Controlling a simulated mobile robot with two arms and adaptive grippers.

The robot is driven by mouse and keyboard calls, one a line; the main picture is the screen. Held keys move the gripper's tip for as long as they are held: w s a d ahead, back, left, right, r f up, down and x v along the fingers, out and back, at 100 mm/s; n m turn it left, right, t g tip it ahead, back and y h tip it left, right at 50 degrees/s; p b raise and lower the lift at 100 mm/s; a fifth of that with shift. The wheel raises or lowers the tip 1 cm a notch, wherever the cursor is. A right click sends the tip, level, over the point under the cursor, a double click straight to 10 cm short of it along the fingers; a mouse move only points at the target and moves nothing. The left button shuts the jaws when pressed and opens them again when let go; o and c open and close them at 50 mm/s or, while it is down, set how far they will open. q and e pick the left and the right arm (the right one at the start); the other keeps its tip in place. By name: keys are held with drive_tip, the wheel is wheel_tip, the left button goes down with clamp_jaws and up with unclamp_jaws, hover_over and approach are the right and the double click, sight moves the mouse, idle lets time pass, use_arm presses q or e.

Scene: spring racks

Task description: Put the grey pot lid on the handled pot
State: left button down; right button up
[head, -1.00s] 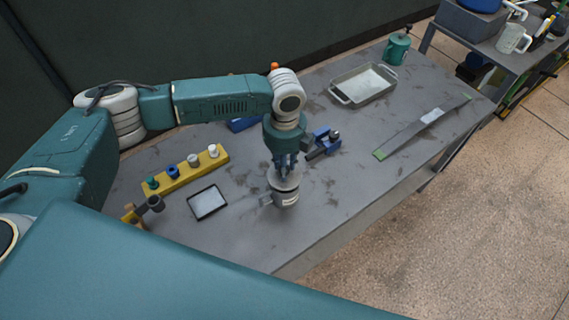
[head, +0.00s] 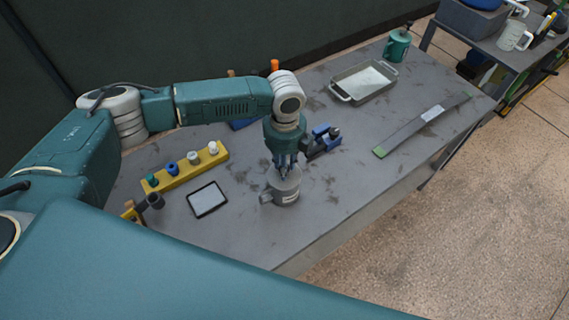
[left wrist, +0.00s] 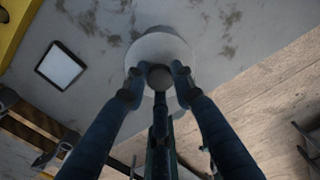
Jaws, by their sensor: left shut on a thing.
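The handled pot (head: 286,197) is a small grey pot with a pale label, upright near the table's front edge, its handle on the left. The grey lid (head: 283,181) is level at the pot's mouth; I cannot tell whether it touches the rim all round. My left gripper (head: 284,168) points down over the pot, shut on the lid's knob. In the left wrist view the lid (left wrist: 160,46) is a pale disc beyond the fingers (left wrist: 159,78), with its round dark knob between them. My right gripper is not in view.
A black-framed tablet (head: 207,200) and a yellow block with several knobs (head: 186,170) lie left. A blue clamp-like tool (head: 323,142) is close behind the gripper. A metal tray (head: 363,83), a long strip (head: 420,127) and a green canister (head: 397,45) are farther back right.

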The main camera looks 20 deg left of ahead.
use_arm(q)
drive_tip(key=shift+f, duration=0.5)
idle(0.5)
drive_tip(key=c, duration=0.6)
unclamp_jaws()
drive_tip(key=shift+o, duration=0.2)
drive_tip(key=shift+r, duration=0.1)
wheel_tip(320, 180, up, 3)
drive_tip(key=p, duration=0.3)
drive_tip(key=shift+r, duration=2.4)
